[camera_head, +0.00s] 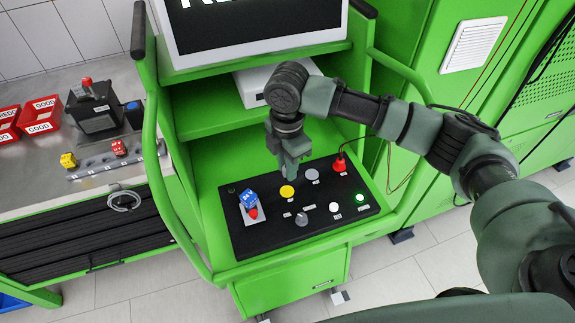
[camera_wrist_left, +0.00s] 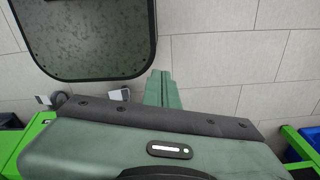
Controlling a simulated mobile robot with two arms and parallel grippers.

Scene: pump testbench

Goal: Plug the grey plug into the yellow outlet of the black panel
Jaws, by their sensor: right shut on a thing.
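The black panel (camera_head: 268,237) lies on the green bench shelf. The yellow outlet (camera_head: 287,191) is a round disc in its back row, left of a grey disc outlet (camera_head: 312,174). My right gripper (camera_head: 289,172) points down just above and behind the yellow outlet. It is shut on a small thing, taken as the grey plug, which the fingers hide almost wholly. Whether it touches the outlet I cannot tell. My left gripper (camera_wrist_left: 162,88) shows in the left wrist view, its fingers together and empty over the tiled floor.
A red plug (camera_head: 338,166) with a cable stands at the panel's back right. A blue and red switch (camera_head: 250,202), a grey knob (camera_head: 302,219), a white button (camera_head: 334,207) and a lit green button (camera_head: 360,198) sit around. A green rail (camera_head: 160,180) borders the left side.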

